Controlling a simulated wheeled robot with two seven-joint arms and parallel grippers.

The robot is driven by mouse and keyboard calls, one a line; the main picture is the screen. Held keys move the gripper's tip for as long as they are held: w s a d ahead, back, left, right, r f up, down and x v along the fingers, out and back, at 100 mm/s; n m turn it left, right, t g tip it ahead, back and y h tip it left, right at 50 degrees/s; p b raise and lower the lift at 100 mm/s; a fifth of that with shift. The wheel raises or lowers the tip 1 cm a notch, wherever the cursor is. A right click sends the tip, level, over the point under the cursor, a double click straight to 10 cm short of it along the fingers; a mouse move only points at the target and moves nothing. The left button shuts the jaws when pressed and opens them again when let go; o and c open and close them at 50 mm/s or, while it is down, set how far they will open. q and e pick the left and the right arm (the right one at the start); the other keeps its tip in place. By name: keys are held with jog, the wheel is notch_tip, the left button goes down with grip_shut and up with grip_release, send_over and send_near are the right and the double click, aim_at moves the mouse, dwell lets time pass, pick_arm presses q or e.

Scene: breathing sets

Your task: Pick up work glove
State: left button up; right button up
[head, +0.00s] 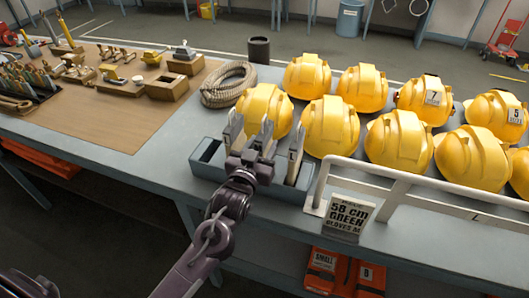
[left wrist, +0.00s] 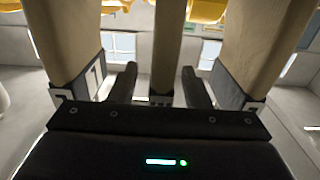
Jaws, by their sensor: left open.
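Upright, flat, beige-grey pieces that look like work gloves stand in a blue-grey divided bin (head: 207,160) at the table's front edge. One glove (head: 296,160) with a tag stands to the right of my left gripper (head: 254,148), and another (head: 235,128) stands at its left. In the left wrist view, my left gripper (left wrist: 160,88) is open. A middle beige glove (left wrist: 167,45) shows between its two dark fingers, with a gap on each side. Two larger gloves, left (left wrist: 65,35) and right (left wrist: 262,40), stand outside the fingers. The right gripper is not in view.
Several yellow helmets (head: 330,128) stand close behind the bin. A white rail (head: 425,185) with a sign (head: 345,213) runs to the right of it. A coiled rope (head: 228,84) and a dark cup (head: 259,50) are behind. A brown board (head: 120,120) with tools lies left.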

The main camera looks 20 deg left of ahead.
pick_arm(q)
jog(key=shift+w+p, duration=0.35)
jog(key=shift+w, duration=1.05)
jog(key=shift+c, duration=0.3)
grip_shut()
